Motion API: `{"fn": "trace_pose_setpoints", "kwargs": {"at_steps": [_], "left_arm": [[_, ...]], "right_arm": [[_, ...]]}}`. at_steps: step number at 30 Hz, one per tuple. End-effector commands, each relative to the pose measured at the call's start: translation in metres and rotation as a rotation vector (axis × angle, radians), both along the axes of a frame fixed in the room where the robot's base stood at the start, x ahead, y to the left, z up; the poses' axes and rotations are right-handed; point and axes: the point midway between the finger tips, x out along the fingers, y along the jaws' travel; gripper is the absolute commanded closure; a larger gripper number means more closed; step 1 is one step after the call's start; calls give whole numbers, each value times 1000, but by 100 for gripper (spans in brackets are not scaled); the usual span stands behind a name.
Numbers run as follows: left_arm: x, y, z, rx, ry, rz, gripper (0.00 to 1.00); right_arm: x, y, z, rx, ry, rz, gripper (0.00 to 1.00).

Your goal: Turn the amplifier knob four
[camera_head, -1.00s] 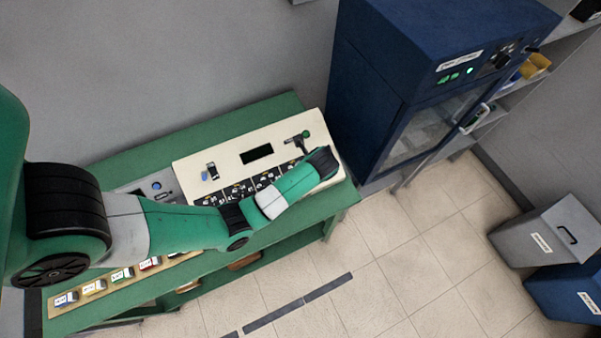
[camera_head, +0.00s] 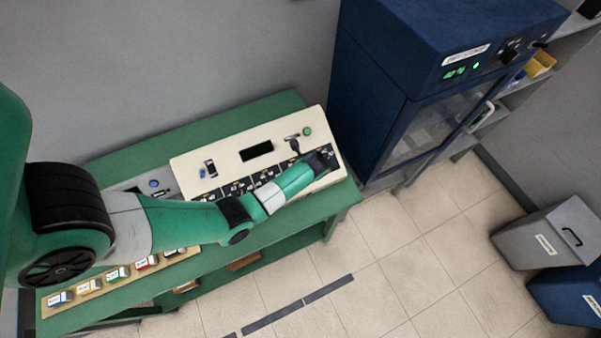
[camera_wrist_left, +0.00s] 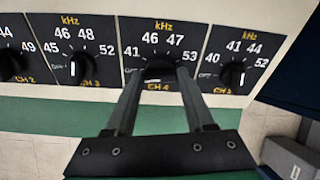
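The amplifier is a cream panel (camera_head: 225,155) on a green bench, with a row of black channel plates along its front. In the left wrist view, the channel 4 plate carries the numbers 41, 46, 47 and 53 and a black knob (camera_wrist_left: 160,72). My left gripper (camera_wrist_left: 161,78) has its two fingers apart, one on each side of this knob. I cannot tell whether they press on it. The knob's pointer is not clear. In the head view, my left gripper (camera_head: 326,158) is over the right end of the panel, its tips hard to see. My right gripper is not in view.
The channel 3 knob (camera_wrist_left: 77,68) and channel 5 knob (camera_wrist_left: 232,74) flank the fingers. A tall blue cabinet (camera_head: 375,100) stands just right of the bench.

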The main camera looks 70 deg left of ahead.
Motion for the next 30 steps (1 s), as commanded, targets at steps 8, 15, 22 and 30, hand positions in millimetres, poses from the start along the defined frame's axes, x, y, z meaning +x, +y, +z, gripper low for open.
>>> {"fn": "trace_pose_setpoints", "kwargs": {"at_steps": [8, 15, 22, 30], "left_arm": [[0, 0, 0, 0, 0, 0, 98], [0, 0, 1, -1, 8, -11, 100], [0, 0, 2, -3, 47, -77, 100], [1, 0, 4, -11, 146, -250, 100]], "right_arm": [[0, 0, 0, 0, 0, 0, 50], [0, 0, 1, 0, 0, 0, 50], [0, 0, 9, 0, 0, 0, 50], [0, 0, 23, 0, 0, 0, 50]]}}
